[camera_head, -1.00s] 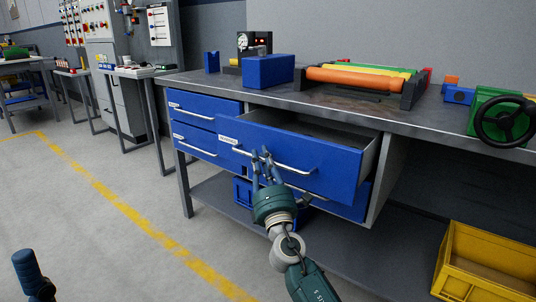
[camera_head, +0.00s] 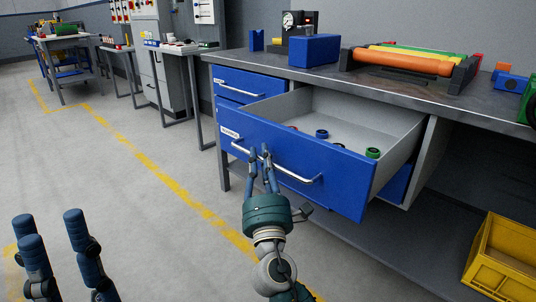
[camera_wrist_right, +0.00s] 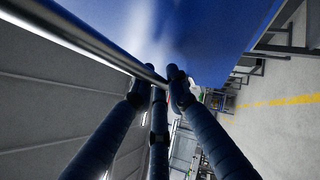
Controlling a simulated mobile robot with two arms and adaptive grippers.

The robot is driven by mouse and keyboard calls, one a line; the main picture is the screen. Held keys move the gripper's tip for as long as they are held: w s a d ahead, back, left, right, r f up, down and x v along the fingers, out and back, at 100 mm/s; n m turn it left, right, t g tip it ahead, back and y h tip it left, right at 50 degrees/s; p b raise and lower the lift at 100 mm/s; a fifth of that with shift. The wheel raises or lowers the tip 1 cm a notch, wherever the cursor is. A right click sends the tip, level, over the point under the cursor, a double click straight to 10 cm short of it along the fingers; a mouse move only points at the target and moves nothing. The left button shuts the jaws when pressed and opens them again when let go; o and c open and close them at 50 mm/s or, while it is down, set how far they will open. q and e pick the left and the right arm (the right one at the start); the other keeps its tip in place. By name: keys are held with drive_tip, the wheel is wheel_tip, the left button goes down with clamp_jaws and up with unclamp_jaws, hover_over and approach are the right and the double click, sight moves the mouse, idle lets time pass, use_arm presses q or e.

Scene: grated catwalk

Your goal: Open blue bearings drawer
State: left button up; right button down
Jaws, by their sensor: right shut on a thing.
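My right gripper (camera_head: 260,158) is shut on the drawer's metal handle (camera_head: 305,179). In the right wrist view the fingers close around the handle bar (camera_wrist_right: 85,38). My left gripper (camera_head: 52,228) is open and empty at the lower left, away from the bench.
On the bench top (camera_head: 340,76) stand a blue box (camera_head: 314,49) and a roller rack (camera_head: 410,62). A yellow crate (camera_head: 503,255) is at the lower right.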

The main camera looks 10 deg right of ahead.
drive_tip(key=shift+f, duration=0.1)
drive_tip(key=c, duration=1.9)
unclamp_jaws()
drive_tip(key=shift+c, duration=0.2)
drive_tip(key=shift+s, duration=0.15)
drive_tip(key=v, duration=1.1)
drive_tip(key=shift+s, duration=0.4)
drive_tip(key=shift+f, duration=0.2)
